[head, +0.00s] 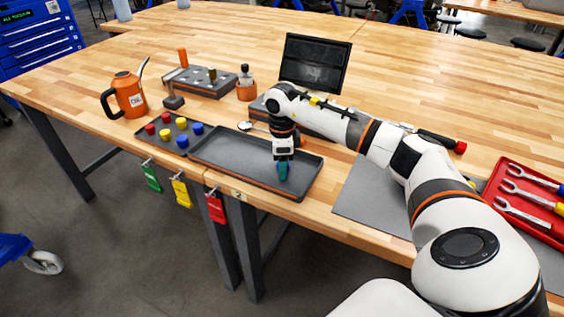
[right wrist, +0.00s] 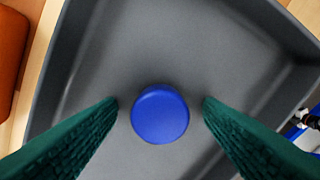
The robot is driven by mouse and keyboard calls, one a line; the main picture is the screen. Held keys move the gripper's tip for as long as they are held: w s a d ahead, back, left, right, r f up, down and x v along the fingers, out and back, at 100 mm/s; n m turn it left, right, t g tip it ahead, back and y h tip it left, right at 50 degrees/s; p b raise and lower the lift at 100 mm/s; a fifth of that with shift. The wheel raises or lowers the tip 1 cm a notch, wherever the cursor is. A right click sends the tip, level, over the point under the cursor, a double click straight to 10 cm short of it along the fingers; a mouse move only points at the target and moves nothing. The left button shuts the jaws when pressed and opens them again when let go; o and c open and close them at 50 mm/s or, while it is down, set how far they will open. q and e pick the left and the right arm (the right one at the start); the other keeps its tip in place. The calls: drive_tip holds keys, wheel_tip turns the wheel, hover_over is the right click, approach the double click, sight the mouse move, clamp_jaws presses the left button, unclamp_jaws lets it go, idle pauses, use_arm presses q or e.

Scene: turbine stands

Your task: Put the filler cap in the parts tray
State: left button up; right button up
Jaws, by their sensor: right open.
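The parts tray is a shallow dark grey tray (head: 225,165) near the front edge of the bench in the head view. My right gripper (head: 283,172) points down over its right half. In the right wrist view, a round blue cap (right wrist: 160,114), which looks like the filler cap, sits inside the grey tray (right wrist: 190,45). My open right fingers (right wrist: 160,112) stand on either side of it, with a gap showing on both sides. In the head view the gripper hides the cap. My left gripper is not in view.
A dark board with red, yellow and blue knobs (head: 165,122) is left of the tray. An orange oil can (head: 128,95) stands farther left. Behind are a grey block (head: 208,86) and a dark screen (head: 314,64). A red tray of wrenches (head: 510,170) lies right.

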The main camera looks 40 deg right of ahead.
drive_tip(key=shift+r+p, duration=2.35)
drive_tip(key=shift+r, duration=1.15)
